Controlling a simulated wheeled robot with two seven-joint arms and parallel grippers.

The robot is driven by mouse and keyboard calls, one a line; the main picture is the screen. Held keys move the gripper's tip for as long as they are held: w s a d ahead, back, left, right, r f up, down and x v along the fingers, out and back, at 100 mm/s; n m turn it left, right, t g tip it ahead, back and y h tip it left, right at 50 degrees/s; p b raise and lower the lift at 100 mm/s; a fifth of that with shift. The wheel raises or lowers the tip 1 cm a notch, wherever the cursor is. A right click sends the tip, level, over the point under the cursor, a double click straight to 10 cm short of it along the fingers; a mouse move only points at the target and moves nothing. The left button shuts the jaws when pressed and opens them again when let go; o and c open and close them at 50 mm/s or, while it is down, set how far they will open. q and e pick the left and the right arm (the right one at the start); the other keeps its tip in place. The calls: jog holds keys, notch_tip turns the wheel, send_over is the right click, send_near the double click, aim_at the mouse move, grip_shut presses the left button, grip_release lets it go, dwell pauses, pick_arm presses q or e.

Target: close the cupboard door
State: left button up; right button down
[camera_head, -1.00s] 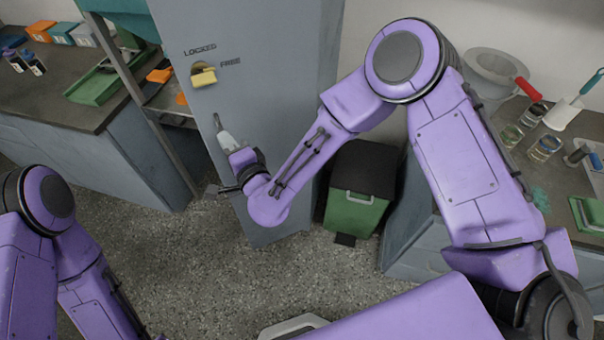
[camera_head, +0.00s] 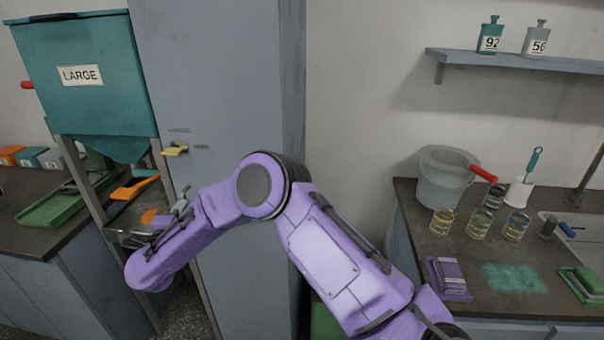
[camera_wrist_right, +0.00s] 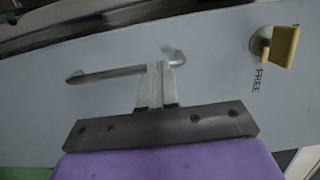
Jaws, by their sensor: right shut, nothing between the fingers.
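The cupboard door (camera_head: 225,90) is a tall grey-blue panel in the middle of the head view. Its yellow latch (camera_head: 175,150) also shows at the upper right of the right wrist view (camera_wrist_right: 284,46), by the word FREE. The metal door handle (camera_wrist_right: 105,73) lies across the wrist view. My right gripper (camera_wrist_right: 160,70) is shut and empty, with its fingertips at the handle; I cannot tell whether they touch it. In the head view the right gripper (camera_head: 181,206) is small and partly hidden by my arm. I cannot tell whether a gap remains at the door's edge. My left gripper is out of view.
A teal hopper marked LARGE (camera_head: 85,75) stands on a frame left of the cupboard. A wall shelf (camera_head: 520,62) carries two bottles.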

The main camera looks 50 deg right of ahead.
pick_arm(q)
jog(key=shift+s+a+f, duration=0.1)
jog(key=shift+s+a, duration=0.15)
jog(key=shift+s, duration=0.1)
pick_arm(e)
jog(key=shift+w+d+r, duration=0.1)
jog(key=shift+d+r, duration=0.1)
jog(key=shift+r, duration=0.05)
